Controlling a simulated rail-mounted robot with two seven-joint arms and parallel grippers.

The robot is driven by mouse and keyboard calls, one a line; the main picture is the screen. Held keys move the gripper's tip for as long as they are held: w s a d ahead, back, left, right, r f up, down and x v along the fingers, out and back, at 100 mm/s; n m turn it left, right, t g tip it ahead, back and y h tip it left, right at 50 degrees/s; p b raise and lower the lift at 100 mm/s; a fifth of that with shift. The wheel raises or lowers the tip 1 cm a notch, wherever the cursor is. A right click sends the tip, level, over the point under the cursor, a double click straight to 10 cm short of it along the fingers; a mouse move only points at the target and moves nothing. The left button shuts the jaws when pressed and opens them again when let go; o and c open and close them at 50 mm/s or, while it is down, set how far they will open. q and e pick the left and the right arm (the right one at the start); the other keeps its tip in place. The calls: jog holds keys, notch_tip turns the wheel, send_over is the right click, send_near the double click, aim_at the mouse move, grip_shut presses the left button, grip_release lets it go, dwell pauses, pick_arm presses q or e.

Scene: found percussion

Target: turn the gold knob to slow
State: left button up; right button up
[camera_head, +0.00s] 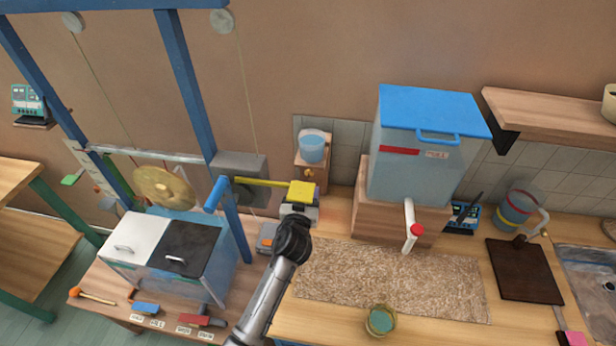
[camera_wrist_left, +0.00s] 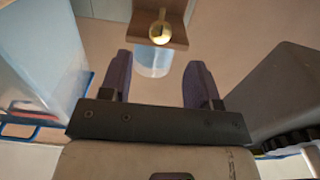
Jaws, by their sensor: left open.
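The gold knob (camera_head: 309,172) is on the front of a small wooden box (camera_head: 322,184) against the wall. A light blue cup (camera_head: 312,146) stands on this box. In the left wrist view, the round gold knob (camera_wrist_left: 160,28) shows on the wood panel (camera_wrist_left: 176,12), beyond the fingertips and roughly centred between them. My left gripper (camera_wrist_left: 160,78) is open and empty, apart from the knob. In the head view, my left gripper (camera_head: 299,211) is just below the box, and its fingers are hard to make out. The knob's setting marks cannot be read. My right gripper is not in view.
A yellow block (camera_head: 302,191) on a yellow bar (camera_head: 262,183) sits close by my left gripper. A large blue-lidded tank (camera_head: 410,165) with a white spout stands to the right. A blue frame (camera_head: 185,85) with a gong (camera_head: 164,188) stands left. A mat (camera_head: 390,280) covers the counter.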

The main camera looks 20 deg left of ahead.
aim_at(309, 174)
pick_arm(q)
jog(key=shift+w+a+b, duration=0.1)
jog(key=shift+w+a, duration=0.1)
jog(key=shift+w, duration=0.8)
jog(key=shift+w+a+b, duration=0.15)
jog(key=shift+w+a, duration=0.1)
jog(key=shift+w, duration=0.8)
jog(key=shift+w+a+b, duration=0.1)
jog(key=shift+w+a, duration=0.1)
jog(key=shift+w, duration=0.8)
jog(key=c, duration=0.9)
